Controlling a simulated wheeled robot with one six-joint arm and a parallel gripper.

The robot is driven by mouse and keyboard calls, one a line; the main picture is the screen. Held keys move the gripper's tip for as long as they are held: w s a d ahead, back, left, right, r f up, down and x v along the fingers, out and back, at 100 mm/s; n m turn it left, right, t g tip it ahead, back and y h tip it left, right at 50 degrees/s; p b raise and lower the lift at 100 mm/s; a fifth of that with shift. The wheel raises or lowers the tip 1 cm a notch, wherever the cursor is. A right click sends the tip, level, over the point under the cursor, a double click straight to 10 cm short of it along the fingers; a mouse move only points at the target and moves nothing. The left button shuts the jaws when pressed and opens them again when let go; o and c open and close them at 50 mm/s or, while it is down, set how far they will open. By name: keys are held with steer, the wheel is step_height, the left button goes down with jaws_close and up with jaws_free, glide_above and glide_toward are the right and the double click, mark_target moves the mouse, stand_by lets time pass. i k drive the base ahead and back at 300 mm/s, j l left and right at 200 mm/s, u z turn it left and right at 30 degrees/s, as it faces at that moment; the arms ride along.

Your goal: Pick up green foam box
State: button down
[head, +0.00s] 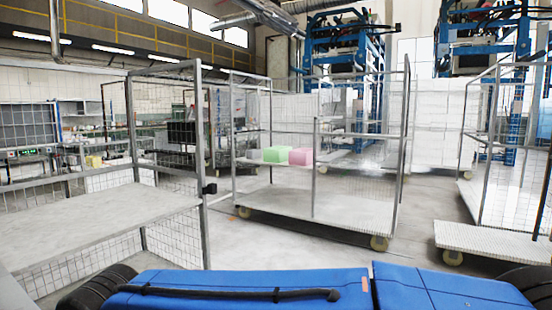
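The green foam box (275,155) is a small pale green block in the middle of the head view. It rests at shelf height in a wire-mesh cart (330,203), some way off across the floor. A pink foam box (301,157) sits right beside it on the right. I cannot tell whether the two touch. My gripper is not in view.
An empty shelf cart (95,222) stands close on the left, with an upright post at its corner. Another mesh cart with a low deck (490,240) stands at the right. Bare grey floor (330,252) lies between me and the middle cart. Blue machines stand behind.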

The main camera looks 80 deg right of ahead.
mark_target(277, 154)
steer(key=k+l+z, duration=0.15)
steer(key=l, duration=0.4)
steer(key=l+z, duration=0.15)
steer(key=l, duration=0.35)
steer(key=i+l+z, duration=0.3)
steer(key=l, duration=0.6)
steer(key=i+l+z, duration=0.25)
steer(key=l, duration=0.65)
steer(key=i+l+z, duration=0.3)
steer(key=l, duration=0.5)
steer(key=i+l+z, duration=0.3)
steer(key=i+l, duration=0.3)
steer(key=i+l+z, duration=0.3)
steer(key=i+l, duration=0.2)
steer(key=i+j+z, duration=0.35)
steer(key=i, duration=0.4)
steer(key=i+j+z, duration=0.3)
steer(key=i+j, duration=0.35)
steer(key=i, duration=0.05)
